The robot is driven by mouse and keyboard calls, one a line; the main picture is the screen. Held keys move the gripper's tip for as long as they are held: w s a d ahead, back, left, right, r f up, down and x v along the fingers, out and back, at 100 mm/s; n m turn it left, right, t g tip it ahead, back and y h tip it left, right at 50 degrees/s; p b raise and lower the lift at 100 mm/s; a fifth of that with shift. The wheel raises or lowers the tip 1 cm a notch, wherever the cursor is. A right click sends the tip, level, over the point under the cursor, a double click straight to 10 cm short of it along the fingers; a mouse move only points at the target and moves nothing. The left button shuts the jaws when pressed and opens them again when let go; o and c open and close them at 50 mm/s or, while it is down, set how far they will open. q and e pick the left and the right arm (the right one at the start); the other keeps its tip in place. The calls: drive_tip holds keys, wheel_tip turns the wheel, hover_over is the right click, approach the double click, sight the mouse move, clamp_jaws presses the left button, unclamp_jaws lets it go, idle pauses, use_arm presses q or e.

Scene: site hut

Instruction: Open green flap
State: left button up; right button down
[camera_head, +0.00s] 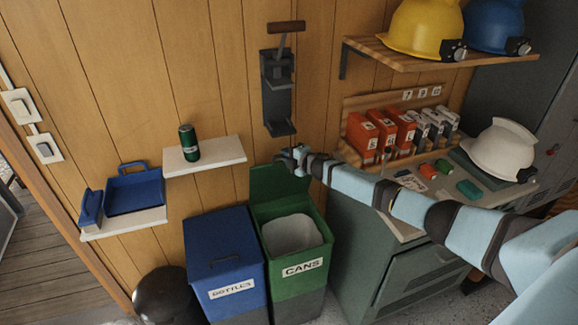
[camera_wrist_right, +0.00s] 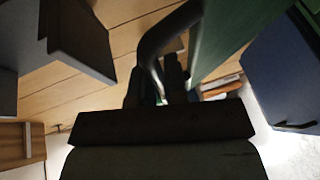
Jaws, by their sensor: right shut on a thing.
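The green bin (camera_head: 300,268) labelled CANS stands on the floor against the wall. Its green flap (camera_head: 280,190) is swung up and stands steeply behind the opening, showing a pale liner inside. My right gripper (camera_head: 294,160) is at the flap's top edge. In the right wrist view, my right gripper (camera_wrist_right: 160,90) is shut on the flap's dark curved handle (camera_wrist_right: 160,40), beside the green flap face (camera_wrist_right: 225,35). The grip itself is dark and partly hidden. My left gripper is not in view.
A blue bin (camera_head: 228,275) labelled BOTTLES, lid shut, adjoins on the left. A wall-mounted can crusher (camera_head: 278,95) hangs just above the flap. A shelf with a green can (camera_head: 189,143) is left; a cabinet (camera_head: 375,265) stands right.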

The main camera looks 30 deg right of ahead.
drive_tip(key=shift+w+r, duration=0.15)
drive_tip(key=shift+w, duration=0.3)
drive_tip(key=c, duration=1.2)
unclamp_jaws()
drive_tip(key=shift+s, duration=0.1)
drive_tip(key=b+v, duration=0.1)
drive_tip(key=v, duration=1.2)
drive_tip(key=shift+s+r, duration=0.2)
drive_tip(key=shift+s, duration=0.15)
drive_tip(key=shift+f, duration=0.1)
